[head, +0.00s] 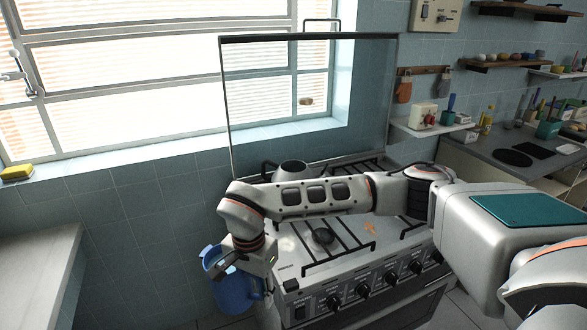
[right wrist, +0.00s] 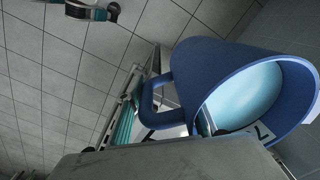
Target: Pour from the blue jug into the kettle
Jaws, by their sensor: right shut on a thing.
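The blue jug (head: 234,292) hangs at the left front corner of the stove, in the air. My right gripper (head: 246,264) is shut on it at its upper side. In the right wrist view the jug (right wrist: 225,75) shows its wide mouth, pale blue inside, and its handle (right wrist: 152,95); whether it holds liquid I cannot tell. A grey rounded vessel (head: 291,168), which looks like the kettle, stands at the back left of the stove. My right arm hides its lower part. The jug is apart from it, lower and nearer. My left gripper is not in view.
The stove (head: 345,262) has black grates and a raised glass lid (head: 300,95) behind. A light counter (head: 38,265) is at the left, with a gap before the stove. A yellow sponge (head: 17,172) lies on the windowsill. Shelves and another counter are at the right.

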